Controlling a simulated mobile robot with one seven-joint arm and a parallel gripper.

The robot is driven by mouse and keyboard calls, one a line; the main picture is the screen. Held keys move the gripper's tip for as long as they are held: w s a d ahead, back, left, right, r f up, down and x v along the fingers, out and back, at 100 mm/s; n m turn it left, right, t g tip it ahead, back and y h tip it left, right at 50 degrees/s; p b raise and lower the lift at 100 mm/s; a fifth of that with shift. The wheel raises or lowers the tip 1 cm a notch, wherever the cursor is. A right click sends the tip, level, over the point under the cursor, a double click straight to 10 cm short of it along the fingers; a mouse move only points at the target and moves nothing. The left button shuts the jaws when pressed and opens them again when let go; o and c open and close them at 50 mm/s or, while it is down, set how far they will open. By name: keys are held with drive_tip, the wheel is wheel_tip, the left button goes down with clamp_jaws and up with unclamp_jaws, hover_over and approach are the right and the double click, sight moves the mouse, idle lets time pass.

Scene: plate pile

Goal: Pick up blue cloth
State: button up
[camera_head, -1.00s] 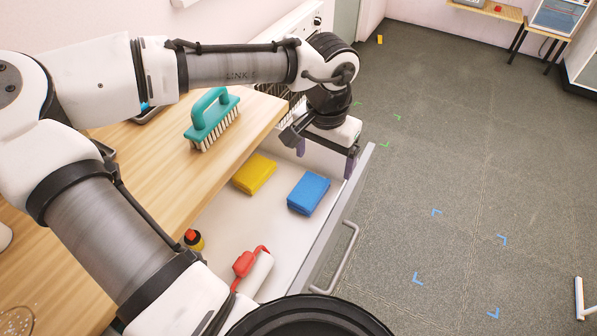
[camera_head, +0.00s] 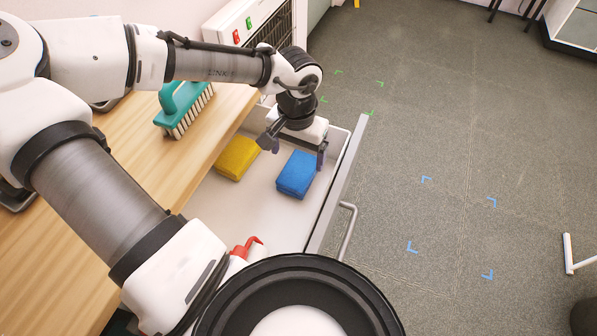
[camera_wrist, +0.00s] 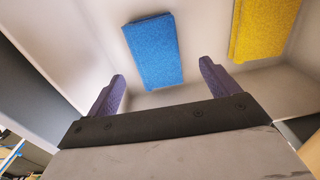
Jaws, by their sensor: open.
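The blue cloth (camera_head: 297,174) is a folded, thick rectangular pad lying flat on the floor of the open drawer. It also shows in the wrist view (camera_wrist: 153,50), just beyond my fingertips and between their lines. My gripper (camera_head: 293,150) is open and empty, above the drawer at the far side of the blue cloth. In the wrist view, the two purple fingers of my gripper (camera_wrist: 162,80) are spread wide, with the cloth apart from both.
A yellow cloth (camera_head: 237,157) lies left of the blue one in the drawer (camera_head: 230,210). A red-handled item (camera_head: 247,246) is at the drawer's near end, partly hidden by my body. A teal brush (camera_head: 183,103) stands on the wooden counter (camera_head: 120,165). The drawer's front wall is on the right.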

sight(298, 169)
drive_tip(key=shift+s+d+f, duration=0.1)
drive_tip(key=shift+d+f, duration=0.05)
drive_tip(key=shift+f, duration=2.45)
drive_tip(key=shift+c, duration=0.5)
drive_tip(key=c, duration=1)
